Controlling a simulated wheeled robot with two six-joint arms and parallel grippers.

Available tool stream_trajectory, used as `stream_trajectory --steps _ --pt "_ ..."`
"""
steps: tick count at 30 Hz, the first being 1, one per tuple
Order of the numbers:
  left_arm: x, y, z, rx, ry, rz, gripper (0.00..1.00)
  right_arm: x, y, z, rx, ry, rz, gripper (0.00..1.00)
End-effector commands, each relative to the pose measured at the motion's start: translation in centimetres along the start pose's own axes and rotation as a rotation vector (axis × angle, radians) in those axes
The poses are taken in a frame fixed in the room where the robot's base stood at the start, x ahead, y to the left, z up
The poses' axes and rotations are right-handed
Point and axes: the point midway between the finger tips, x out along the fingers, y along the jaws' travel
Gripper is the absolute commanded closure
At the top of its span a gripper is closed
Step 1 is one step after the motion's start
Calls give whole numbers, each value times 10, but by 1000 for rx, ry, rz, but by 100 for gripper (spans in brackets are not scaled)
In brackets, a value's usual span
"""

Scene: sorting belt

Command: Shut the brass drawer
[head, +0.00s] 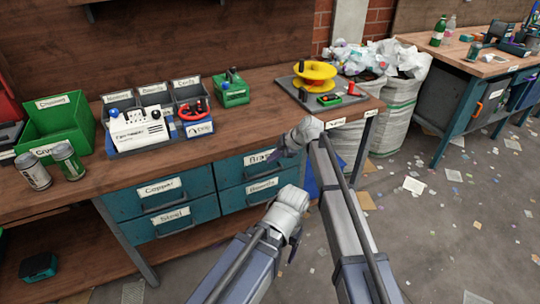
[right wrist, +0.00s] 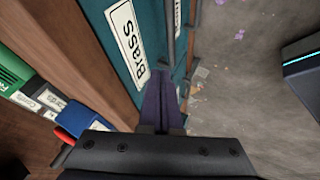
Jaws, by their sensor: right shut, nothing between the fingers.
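The brass drawer (head: 234,173) is the teal upper right drawer under the bench, its label partly hidden by my right gripper. Its front looks about level with the copper drawer (head: 150,195); I cannot tell whether a small gap is left. In the right wrist view its labelled front (right wrist: 148,15) and grey bar handle (right wrist: 169,35) are close. My right gripper (head: 279,151) is shut and empty, its fingertips (right wrist: 161,75) at the drawer front by the handle; contact is unclear. My left gripper (head: 294,247) hangs lower, in front of the bench, its jaws unclear.
The steel drawer (head: 173,222) and another labelled drawer (head: 240,196) lie below. The bench top (head: 240,120) carries bins, a green box (head: 232,92) and a tray with a yellow spool (head: 314,72). White sacks (head: 393,115) stand right of the bench; littered floor is open beyond.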

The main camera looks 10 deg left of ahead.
Motion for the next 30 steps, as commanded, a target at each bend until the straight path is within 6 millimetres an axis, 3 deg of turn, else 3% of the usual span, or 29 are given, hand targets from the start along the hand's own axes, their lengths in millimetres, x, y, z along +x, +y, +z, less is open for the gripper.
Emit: stream_trajectory --steps 1,10,23,26,30 --pt "-13 -1 1 0 0 0 24 -15 2 -2 2 -1 1 100" --pt "-53 -5 3 0 0 0 24 -65 1 -2 2 -1 0 100" --pt "-58 -6 3 0 0 0 24 -74 -2 2 4 -2 -1 100" --pt "-58 -6 3 0 0 0 24 -80 -15 5 64 -19 -10 100" --pt "-58 -6 3 0 0 0 24 -102 -65 20 321 -97 -38 100"
